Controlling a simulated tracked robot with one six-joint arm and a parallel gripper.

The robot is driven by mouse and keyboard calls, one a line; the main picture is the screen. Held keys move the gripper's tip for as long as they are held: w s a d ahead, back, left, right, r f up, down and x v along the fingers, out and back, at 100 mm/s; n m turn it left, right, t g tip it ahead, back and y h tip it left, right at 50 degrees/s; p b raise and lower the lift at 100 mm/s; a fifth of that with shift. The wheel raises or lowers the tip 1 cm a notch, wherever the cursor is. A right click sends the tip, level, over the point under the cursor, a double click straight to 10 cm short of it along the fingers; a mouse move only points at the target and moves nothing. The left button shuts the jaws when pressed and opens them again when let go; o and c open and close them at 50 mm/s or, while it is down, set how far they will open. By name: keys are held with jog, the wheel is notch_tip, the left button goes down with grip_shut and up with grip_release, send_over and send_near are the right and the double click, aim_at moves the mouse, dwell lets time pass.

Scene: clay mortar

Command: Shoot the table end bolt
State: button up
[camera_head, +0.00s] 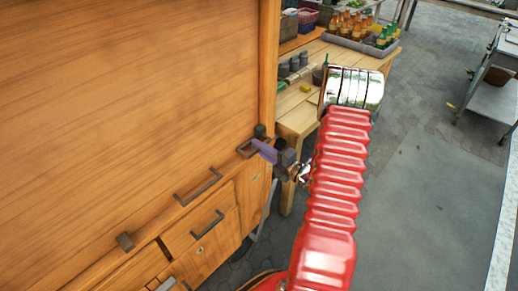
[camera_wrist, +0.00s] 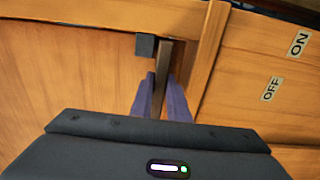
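The table is a large wooden piece (camera_head: 120,90) filling the left of the head view. At its right end is a dark metal bolt (camera_head: 243,150), partly hidden by my gripper. My gripper (camera_head: 262,148) is at this bolt, its purple fingers pointing at the wood. In the wrist view the fingers (camera_wrist: 162,95) lie on both sides of a dark upright bar (camera_wrist: 163,60). A dark square block (camera_wrist: 146,45) sits left of the bar's top. I cannot tell whether the fingers press on the bar or leave a gap.
An ON label (camera_wrist: 299,44) and an OFF label (camera_wrist: 271,89) are on the wood at right. Dark handles (camera_head: 198,187) and drawers (camera_head: 200,230) are on the wooden front. A side table (camera_head: 300,115) with bottles (camera_head: 352,25) stands behind.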

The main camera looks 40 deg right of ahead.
jog(key=o, duration=0.4)
jog(key=shift+d, duration=0.15)
jog(key=shift+o, duration=0.2)
jog(key=shift+s, duration=0.1)
jog(key=s+d, duration=0.2)
jog(key=s, duration=1.1)
jog(key=shift+s+d, duration=0.15)
jog(key=shift+d, duration=0.1)
jog(key=shift+f, duration=0.1)
